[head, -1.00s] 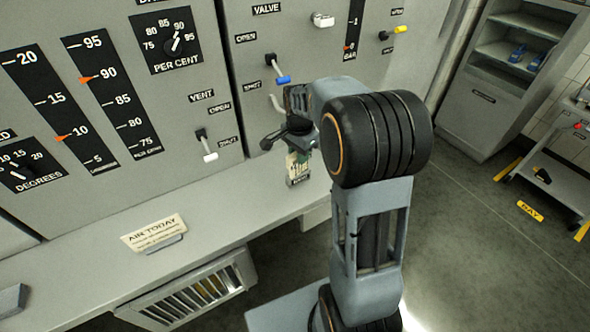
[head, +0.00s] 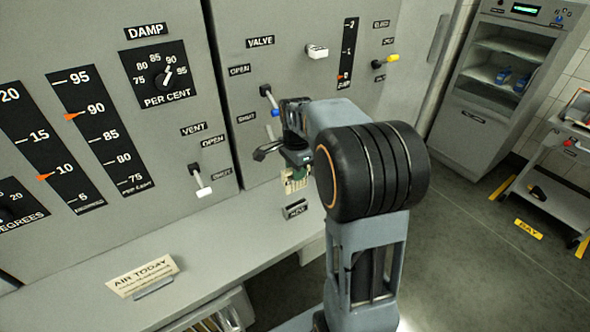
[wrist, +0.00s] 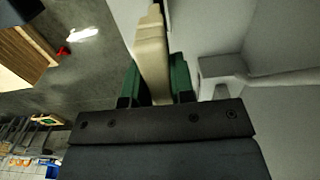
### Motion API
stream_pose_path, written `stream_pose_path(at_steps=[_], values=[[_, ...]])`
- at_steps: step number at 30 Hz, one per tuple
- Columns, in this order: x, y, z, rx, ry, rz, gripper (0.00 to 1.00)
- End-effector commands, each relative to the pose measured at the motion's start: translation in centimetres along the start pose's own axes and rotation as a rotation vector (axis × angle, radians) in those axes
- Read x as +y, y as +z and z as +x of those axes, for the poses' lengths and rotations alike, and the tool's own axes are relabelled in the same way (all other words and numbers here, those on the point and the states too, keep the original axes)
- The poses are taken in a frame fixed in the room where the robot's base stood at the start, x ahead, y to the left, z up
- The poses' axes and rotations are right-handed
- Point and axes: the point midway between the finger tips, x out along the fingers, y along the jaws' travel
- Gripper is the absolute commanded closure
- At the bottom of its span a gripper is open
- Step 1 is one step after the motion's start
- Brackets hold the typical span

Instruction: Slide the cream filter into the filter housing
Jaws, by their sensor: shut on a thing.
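The cream filter (wrist: 152,55) is a flat pale slab standing edge-on in the wrist view, clamped between the two green finger pads of my gripper (wrist: 157,82). In the head view my gripper (head: 296,168) is in front of the grey panel, above the counter. The cream filter shows there only as a small pale patch (head: 293,182) under the gripper, partly hidden by it. A slatted vent box (head: 222,314) sits under the counter at the bottom edge, mostly cut off. I cannot tell whether it is the filter housing.
A blue-tipped lever (head: 268,98) is close beside the gripper. A white-tipped vent lever (head: 201,183) is further left. Open floor (head: 475,255) lies right.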

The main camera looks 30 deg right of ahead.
Motion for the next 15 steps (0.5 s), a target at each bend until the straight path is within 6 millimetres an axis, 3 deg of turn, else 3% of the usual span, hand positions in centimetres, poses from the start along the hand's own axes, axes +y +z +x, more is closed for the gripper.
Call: stream_pose_path(at_steps=[15], values=[[-0.1,0.1,4.2,0.000,0.000,-0.004,1.00]])
